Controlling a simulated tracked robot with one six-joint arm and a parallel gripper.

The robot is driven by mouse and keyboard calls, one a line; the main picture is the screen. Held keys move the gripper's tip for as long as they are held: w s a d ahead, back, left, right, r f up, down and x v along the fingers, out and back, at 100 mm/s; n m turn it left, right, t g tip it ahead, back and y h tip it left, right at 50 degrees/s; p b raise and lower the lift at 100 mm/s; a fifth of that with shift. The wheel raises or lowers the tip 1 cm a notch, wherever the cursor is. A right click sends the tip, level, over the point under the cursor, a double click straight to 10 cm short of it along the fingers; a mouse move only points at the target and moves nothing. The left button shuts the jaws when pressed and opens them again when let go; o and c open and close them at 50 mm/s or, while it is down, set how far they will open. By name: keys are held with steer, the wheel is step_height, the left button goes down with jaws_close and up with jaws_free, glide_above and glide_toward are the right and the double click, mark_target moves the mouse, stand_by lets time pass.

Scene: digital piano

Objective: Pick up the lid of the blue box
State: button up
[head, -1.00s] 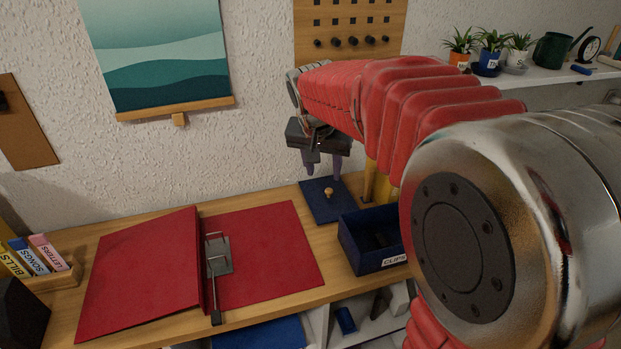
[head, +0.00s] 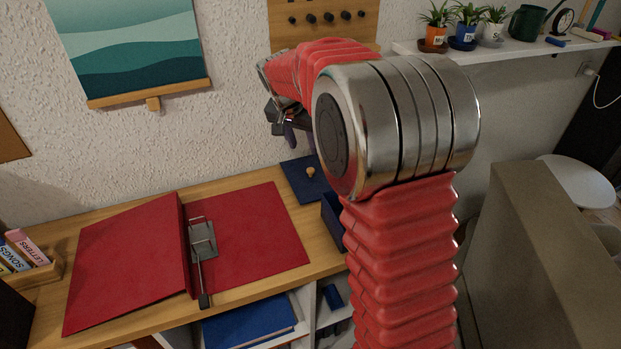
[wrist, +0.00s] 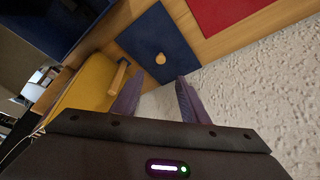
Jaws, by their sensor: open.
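The blue lid (head: 298,185) lies flat on the wooden desk, apart from its box, with a small round wooden knob (head: 311,171) on top. The lid (wrist: 150,38) and knob (wrist: 160,58) also show in the wrist view, beyond my fingertips. The blue box (head: 333,222) stands in front of the lid, mostly hidden by my arm. A dark blue part at the wrist view's upper left (wrist: 60,22) looks like the box. My gripper (wrist: 158,92) is open and empty. In the head view my gripper (head: 297,140) hangs above the lid, close to the wall and partly hidden.
An open red binder (head: 255,240) with a metal clip lies left of the lid. A yellow object (wrist: 88,88) stands beside the lid in the wrist view. The textured wall (head: 225,125) is close behind. A shelf with potted plants (head: 466,22) is at upper right.

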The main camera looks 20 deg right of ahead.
glide_above(310, 169)
steer(key=s+a, duration=0.2)
steer(key=f, duration=0.7)
steer(key=shift+d+f, duration=0.2)
steer(key=shift+x, duration=2.55)
steer(key=shift+a, duration=0.1)
steer(key=shift+c, duration=0.6)
jaws_close()
